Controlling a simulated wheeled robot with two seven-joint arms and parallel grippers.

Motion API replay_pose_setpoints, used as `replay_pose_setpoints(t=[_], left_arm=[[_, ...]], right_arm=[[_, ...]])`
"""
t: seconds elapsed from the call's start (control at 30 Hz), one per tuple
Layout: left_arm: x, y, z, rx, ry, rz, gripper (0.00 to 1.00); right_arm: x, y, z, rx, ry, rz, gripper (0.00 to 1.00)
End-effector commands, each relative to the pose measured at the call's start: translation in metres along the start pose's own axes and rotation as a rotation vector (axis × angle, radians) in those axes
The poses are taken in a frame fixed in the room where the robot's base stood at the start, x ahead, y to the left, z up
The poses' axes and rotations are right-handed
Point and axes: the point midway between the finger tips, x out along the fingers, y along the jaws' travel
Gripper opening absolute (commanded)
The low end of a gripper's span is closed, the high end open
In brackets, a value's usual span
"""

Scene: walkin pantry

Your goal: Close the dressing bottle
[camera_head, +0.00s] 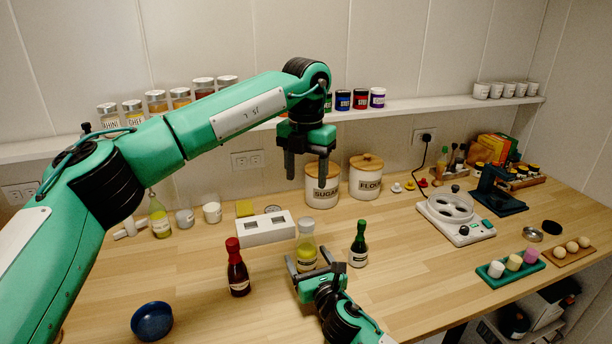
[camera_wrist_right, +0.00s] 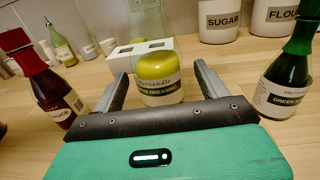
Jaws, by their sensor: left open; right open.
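The dressing bottle (camera_head: 307,251) stands upright on the counter, with yellow-green liquid below and a clear upper part. In the right wrist view the bottle (camera_wrist_right: 158,78) shows its label, and its top runs out of the picture. My right gripper (camera_head: 308,260) is low at the counter, open, with one finger on each side of the bottle. Contact with the glass cannot be told. My left gripper (camera_head: 306,180) is open and empty, pointing down above and behind the bottle. I cannot make out a separate cap for it.
A red sauce bottle (camera_head: 237,268) stands left and a green bottle (camera_head: 358,245) right of the dressing bottle. Behind is a white block with openings (camera_head: 265,230). Sugar (camera_head: 322,190) and flour (camera_head: 366,178) canisters stand by the wall. A blue bowl (camera_head: 152,321) is front left.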

Motion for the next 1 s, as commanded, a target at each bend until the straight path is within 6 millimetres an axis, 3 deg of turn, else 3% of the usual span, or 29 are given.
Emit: replay_pose_setpoints(t=[0.2,0.43,0.63,1.0], left_arm=[[0.006,0.000,0.000,0.000,0.000,0.000,0.58],[0.010,0.000,0.000,0.000,0.000,0.000,0.58],[0.011,0.000,0.000,0.000,0.000,0.000,0.58],[0.009,0.000,0.000,0.000,0.000,0.000,0.58]], right_arm=[[-0.049,0.000,-0.002,0.000,0.001,0.002,0.75],[-0.087,0.000,-0.002,0.001,0.001,0.001,0.75],[-0.101,0.000,-0.001,0.000,0.001,0.000,0.75],[-0.102,0.000,0.001,0.001,0.001,0.000,0.75]])
